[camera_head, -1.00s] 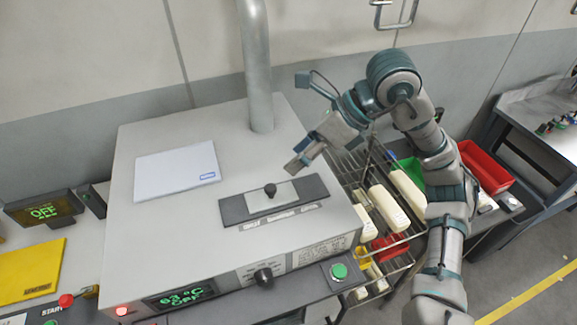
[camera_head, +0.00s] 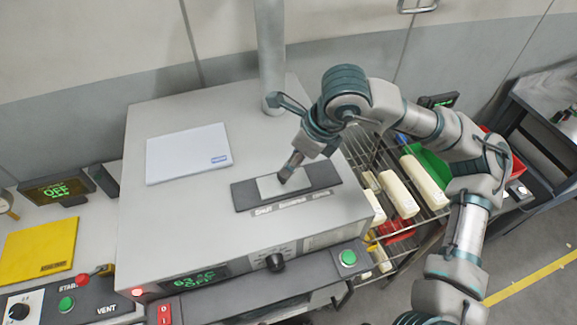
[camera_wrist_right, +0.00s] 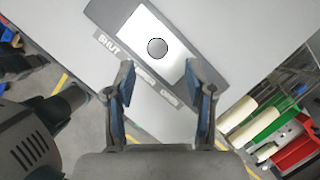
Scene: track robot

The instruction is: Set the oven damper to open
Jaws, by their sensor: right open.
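The oven damper is a dark strip (camera_head: 322,174) on top of the grey oven (camera_head: 190,215), with a light plate (camera_head: 268,188) near its middle. A round knob (camera_wrist_right: 157,47) stands on the light plate (camera_wrist_right: 150,30); my gripper hides it in the head view. The wrist view shows the label SHUT (camera_wrist_right: 109,46) at one end and OPEN (camera_wrist_right: 168,98) towards the other. My right gripper (camera_head: 285,177) points down over the plate. Its open fingers (camera_wrist_right: 160,77) show on either side below the knob; I cannot tell if they touch it. My left gripper is not in view.
A vertical pipe (camera_head: 272,55) rises behind the damper. A white booklet (camera_head: 188,153) lies left of it. A wire rack (camera_head: 418,222) with pale items stands at the right.

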